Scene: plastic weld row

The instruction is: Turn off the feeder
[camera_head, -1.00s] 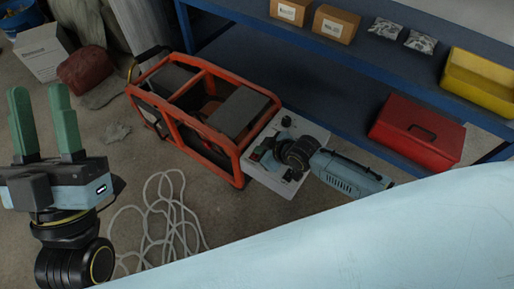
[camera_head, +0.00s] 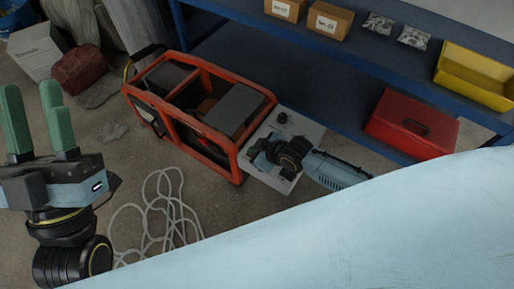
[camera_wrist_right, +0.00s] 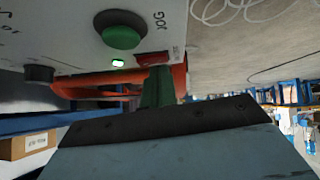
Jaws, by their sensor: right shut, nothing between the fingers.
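The feeder has an orange-red tube frame (camera_head: 215,137) and a pale control panel (camera_head: 305,130) on its right end. In the right wrist view the panel (camera_wrist_right: 65,40) carries a green round button (camera_wrist_right: 122,30), a lit green lamp (camera_wrist_right: 118,63), a dark knob (camera_wrist_right: 38,74) and a red switch (camera_wrist_right: 152,58) near the JOG lettering. My right gripper (camera_wrist_right: 158,84) is shut and empty, its green fingertips close at the red switch; I cannot tell whether they touch. In the head view it covers part of the panel. My left gripper (camera_head: 36,120) is open and empty, far left.
A white rope (camera_head: 160,220) lies on the floor in front of the feeder. A blue shelf (camera_head: 350,45) behind holds boxes, bags and a yellow bin (camera_head: 480,78). A red toolbox (camera_head: 410,125) sits lower right. A large pale-blue surface covers the lower right.

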